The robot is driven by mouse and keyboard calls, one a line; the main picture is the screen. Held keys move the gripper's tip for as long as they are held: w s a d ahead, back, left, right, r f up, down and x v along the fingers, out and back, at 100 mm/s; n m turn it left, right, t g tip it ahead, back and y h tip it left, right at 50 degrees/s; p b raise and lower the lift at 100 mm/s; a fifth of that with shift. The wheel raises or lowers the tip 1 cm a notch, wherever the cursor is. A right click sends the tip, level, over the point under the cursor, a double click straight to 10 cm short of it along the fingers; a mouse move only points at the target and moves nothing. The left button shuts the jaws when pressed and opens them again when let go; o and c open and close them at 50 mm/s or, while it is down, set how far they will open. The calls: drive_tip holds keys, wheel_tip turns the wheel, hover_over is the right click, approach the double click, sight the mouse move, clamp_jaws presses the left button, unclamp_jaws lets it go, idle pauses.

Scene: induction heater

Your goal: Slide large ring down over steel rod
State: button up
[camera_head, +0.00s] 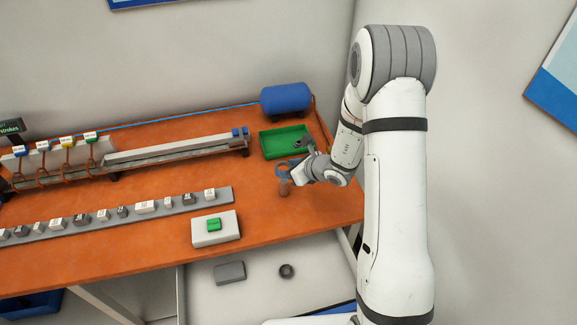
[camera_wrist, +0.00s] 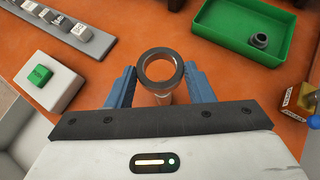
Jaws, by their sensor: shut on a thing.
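The large ring (camera_wrist: 144,68) is a thick dark grey ring at the middle of the wrist view. My gripper (camera_wrist: 160,76) is shut on it, with one blue finger on each side. The steel rod (camera_wrist: 163,99) shows as a short pale piece just below the ring in that view. In the head view the rod (camera_head: 284,188) stands upright on the orange table, with my gripper (camera_head: 284,170) at its upper end. I cannot tell whether the ring is around the rod or only above or beside it.
A green tray (camera_head: 267,149) with a small dark ring (camera_wrist: 260,40) inside lies behind the rod. A white box with a green button (camera_head: 214,225) stands front left. A grey rail (camera_head: 175,206) with several small blocks lies left. A blue tank (camera_head: 286,99) stands at the back.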

sight(283, 180)
drive_tip(key=shift+f+b, duration=2)
drive_tip(key=shift+f, duration=0.85)
drive_tip(key=o, duration=1.1)
drive_tip(key=shift+o, duration=0.2)
drive_tip(key=shift+s, duration=0.1)
drive_tip(key=b+v, duration=0.1)
drive_tip(key=v, duration=0.6)
drive_tip(key=shift+s+d+r, duration=0.2)
drive_tip(key=shift+r, duration=0.05)
